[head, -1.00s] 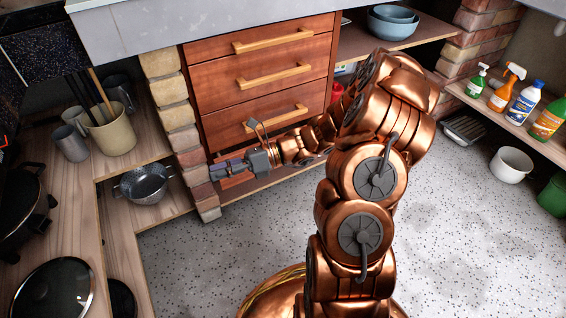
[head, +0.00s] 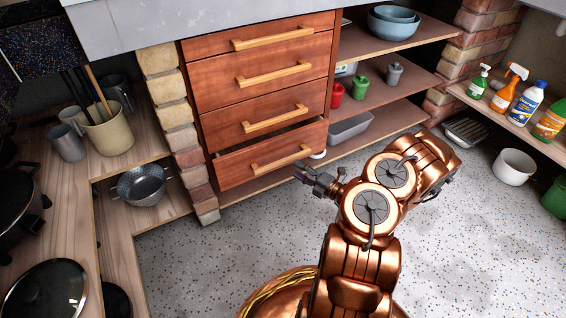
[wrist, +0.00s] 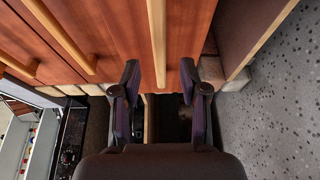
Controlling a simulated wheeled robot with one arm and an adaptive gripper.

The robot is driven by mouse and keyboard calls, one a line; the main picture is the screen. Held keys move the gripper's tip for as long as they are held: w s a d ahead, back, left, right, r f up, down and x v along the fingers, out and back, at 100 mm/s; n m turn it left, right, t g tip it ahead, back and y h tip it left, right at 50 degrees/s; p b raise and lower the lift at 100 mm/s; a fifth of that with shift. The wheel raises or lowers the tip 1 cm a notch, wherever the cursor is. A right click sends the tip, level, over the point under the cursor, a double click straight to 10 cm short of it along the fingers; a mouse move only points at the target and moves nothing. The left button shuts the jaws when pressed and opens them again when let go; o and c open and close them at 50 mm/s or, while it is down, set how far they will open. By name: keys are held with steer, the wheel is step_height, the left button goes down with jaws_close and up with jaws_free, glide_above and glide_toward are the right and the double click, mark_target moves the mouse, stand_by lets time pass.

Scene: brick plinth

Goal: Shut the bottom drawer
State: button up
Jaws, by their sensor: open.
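The bottom drawer (head: 235,170) is the lowest of the stacked reddish-brown wooden drawers and stands partly open. A dark gap shows above its front in the head view. Its pale wooden handle (head: 280,160) runs across the front. In the wrist view this handle (wrist: 157,40) appears as an upright bar on the drawer front (wrist: 190,25). My gripper (head: 300,174) is open and empty, just in front of the drawer's right side and apart from the handle in the head view.
The drawers above (head: 270,75) look shut. Open shelves (head: 385,95) with jars and bowls stand to the right. A brick pillar (head: 178,110) borders the left, beside a wooden counter (head: 60,205). The speckled floor (head: 230,240) in front is clear, with a white pot (head: 512,166) far right.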

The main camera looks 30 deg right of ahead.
mark_target(285, 162)
steer(key=b+x, duration=0.3)
steer(key=x, duration=0.3)
steer(key=shift+w+a+f, duration=0.1)
steer(key=shift+w+a, duration=0.1)
steer(key=shift+w, duration=0.05)
steer(key=shift+w+a, duration=0.1)
steer(key=shift+w, duration=0.4)
jaws_close()
